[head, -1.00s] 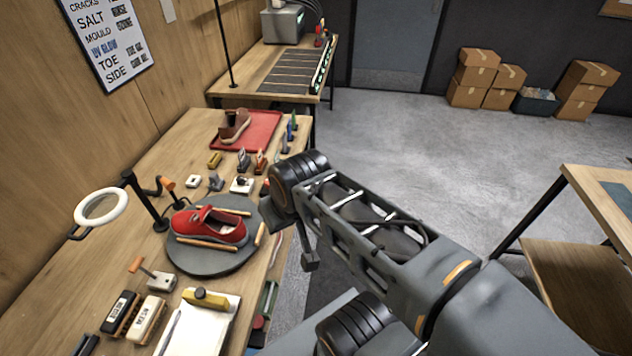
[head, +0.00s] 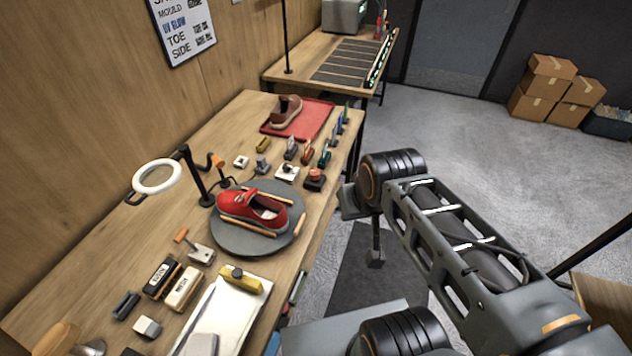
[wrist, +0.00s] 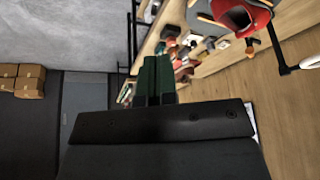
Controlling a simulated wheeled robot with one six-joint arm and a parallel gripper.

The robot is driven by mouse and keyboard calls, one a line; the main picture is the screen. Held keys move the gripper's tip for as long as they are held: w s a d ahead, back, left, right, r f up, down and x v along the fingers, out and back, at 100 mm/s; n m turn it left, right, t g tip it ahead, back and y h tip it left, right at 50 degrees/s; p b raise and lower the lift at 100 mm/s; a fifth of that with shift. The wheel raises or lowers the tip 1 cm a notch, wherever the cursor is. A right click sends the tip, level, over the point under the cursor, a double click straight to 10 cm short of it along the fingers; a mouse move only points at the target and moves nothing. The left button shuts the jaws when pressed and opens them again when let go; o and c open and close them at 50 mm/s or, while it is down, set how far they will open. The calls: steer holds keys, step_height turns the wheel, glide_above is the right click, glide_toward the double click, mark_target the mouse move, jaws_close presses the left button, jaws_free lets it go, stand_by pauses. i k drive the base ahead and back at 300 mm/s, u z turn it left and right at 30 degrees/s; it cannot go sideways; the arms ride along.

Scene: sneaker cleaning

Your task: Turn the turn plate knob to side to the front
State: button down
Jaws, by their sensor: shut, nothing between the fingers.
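The turn plate (head: 228,240) is a round grey disc on the wooden bench. A red shoe (head: 252,208) lies on it among wooden bars. A small grey box with an orange-handled lever (head: 200,254) stands beside the plate at the lower left; I cannot tell for sure that this is its knob. In the wrist view the red shoe (wrist: 243,17) is at the upper right, cut by the frame edge. My gripper (wrist: 156,62) shows there as two dark fingers, shut and empty, apart from the plate. In the head view my arm stands right of the bench.
A ring lamp (head: 157,178) on a black stand is left of the plate. Brushes (head: 184,288) and a white pad (head: 222,310) lie in front. Several small tools and a red tray (head: 318,118) are behind. Open floor (head: 450,125) lies right of the bench.

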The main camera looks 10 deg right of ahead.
mark_target(314, 172)
steer(key=z, duration=0.5)
steer(key=k, duration=1.2)
steer(key=z, duration=0.85)
steer(key=i, duration=1.5)
steer(key=u, duration=1.4)
steer(key=i, duration=0.65)
steer(key=u, duration=0.65)
